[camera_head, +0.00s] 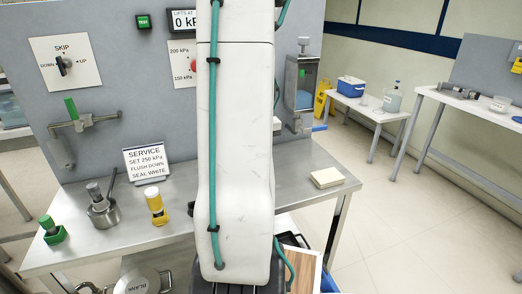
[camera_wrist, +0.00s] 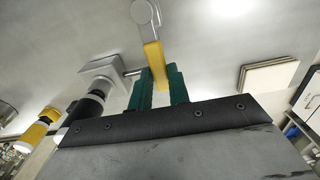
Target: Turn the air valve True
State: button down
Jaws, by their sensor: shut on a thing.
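In the wrist view, a yellow lever (camera_wrist: 154,56) hangs from a round grey pivot (camera_wrist: 145,13). It looks like the air valve's handle, though no label shows there. My gripper (camera_wrist: 160,76) has its two green fingers at the lever's lower end, shut on it. In the head view my white arm covers the middle of the bench and panel, so the gripper and this lever are hidden. A different valve with a green handle (camera_head: 71,107) is on the panel at the left.
The grey panel carries a SKIP switch (camera_head: 62,66) and a pressure display (camera_head: 185,20). On the bench (camera_head: 250,185) stand a service sign (camera_head: 146,163), a yellow-bodied item (camera_head: 155,204), a grey pot (camera_head: 103,213), a green-topped item (camera_head: 50,231) and a pale block (camera_head: 327,178).

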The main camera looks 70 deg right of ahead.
jog(key=c, duration=1.3)
grip_release()
jog(key=shift+w, duration=0.1)
jog(key=shift+r, duration=3.95)
